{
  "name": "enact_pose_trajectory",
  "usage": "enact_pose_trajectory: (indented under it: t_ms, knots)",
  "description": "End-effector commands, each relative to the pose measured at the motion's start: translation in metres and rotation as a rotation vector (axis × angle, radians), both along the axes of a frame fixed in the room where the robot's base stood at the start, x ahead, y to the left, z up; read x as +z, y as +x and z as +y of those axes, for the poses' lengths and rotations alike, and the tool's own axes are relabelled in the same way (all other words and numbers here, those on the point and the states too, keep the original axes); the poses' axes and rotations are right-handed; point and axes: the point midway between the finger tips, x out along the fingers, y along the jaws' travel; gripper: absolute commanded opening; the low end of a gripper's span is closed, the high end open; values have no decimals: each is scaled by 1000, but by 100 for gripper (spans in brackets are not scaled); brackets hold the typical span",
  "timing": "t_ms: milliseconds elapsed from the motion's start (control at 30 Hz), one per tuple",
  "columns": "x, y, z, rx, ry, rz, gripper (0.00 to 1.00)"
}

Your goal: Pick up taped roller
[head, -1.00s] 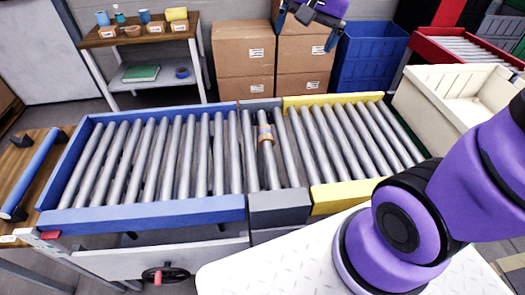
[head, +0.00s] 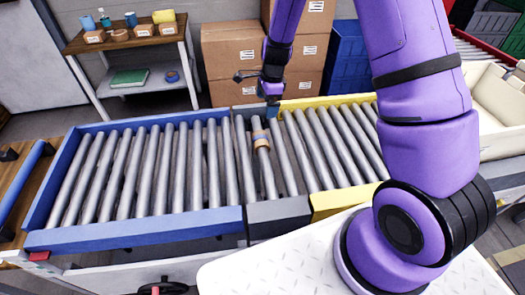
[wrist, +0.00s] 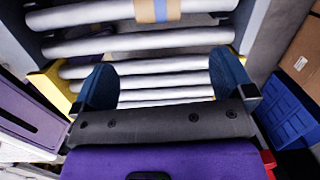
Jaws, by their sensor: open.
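The taped roller (head: 261,140) is a silver roller with a tan wrap and a blue band, set among other rollers in the grey middle section of the conveyor. It also shows at the top edge of the wrist view (wrist: 158,10), partly cut off. My gripper (head: 271,92) hangs above the far end of that section, beyond the tape. In the wrist view its two blue fingers (wrist: 162,72) are wide apart with nothing held between them. Bare rollers show beyond the gap. The gripper is apart from the taped roller.
The blue-railed section (head: 135,229) lies left and the yellow-railed section (head: 345,199) right, both filled with rollers. Cardboard boxes (head: 232,60) and a blue crate (head: 346,62) stand behind. A cream bin (head: 500,115) is at right, a small shelf table (head: 125,43) at back left.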

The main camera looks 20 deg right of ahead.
Motion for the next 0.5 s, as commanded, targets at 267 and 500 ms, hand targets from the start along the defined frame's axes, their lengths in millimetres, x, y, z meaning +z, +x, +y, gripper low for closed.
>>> enact_pose_trajectory:
  t_ms: [267, 500]
  knots:
    - [-43, 4, 0, -102, -8, 39, 100]
    - [-76, 4, 4, -105, -7, 41, 100]
